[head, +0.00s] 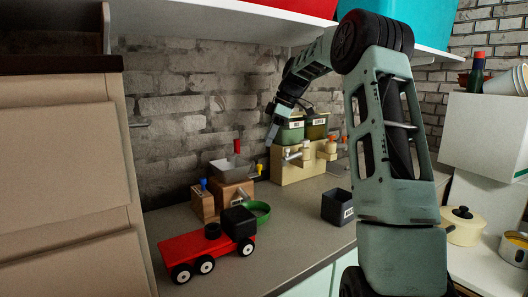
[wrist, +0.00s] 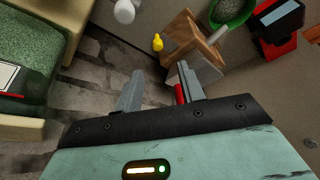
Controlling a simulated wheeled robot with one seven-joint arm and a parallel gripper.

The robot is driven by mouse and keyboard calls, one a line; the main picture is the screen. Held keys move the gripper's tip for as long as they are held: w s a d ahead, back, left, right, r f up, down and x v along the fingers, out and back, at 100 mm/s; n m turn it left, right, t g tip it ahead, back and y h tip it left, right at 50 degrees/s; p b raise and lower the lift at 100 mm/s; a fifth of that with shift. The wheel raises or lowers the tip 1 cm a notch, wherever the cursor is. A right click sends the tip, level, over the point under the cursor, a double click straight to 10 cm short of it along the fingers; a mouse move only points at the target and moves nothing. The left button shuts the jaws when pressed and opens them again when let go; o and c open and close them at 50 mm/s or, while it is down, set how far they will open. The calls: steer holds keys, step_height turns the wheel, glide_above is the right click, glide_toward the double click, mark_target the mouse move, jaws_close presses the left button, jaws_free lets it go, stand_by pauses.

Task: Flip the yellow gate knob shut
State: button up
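The yellow knob (head: 259,169) sticks out at the right side of a small wooden stand (head: 232,192) with a grey hopper (head: 230,167) on top. In the wrist view the yellow knob (wrist: 157,42) lies beyond my fingertips, beside the wooden stand (wrist: 190,38), apart from my gripper. My gripper (head: 273,132) is above and right of the stand in the head view. In the wrist view my gripper (wrist: 160,80) is open, its two fingers spread with no knob between them. A red handle (wrist: 181,94) shows close by the right finger; I cannot tell whether they touch.
A beige dispenser (head: 296,172) with green bins stands right of the stand. A smaller wooden block with a blue knob (head: 203,184) stands left. A green bowl (head: 257,209), a red toy truck (head: 205,245) and a dark box (head: 337,207) are in front. A brick wall is behind.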

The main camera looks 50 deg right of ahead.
steer(key=shift+v, duration=1.6)
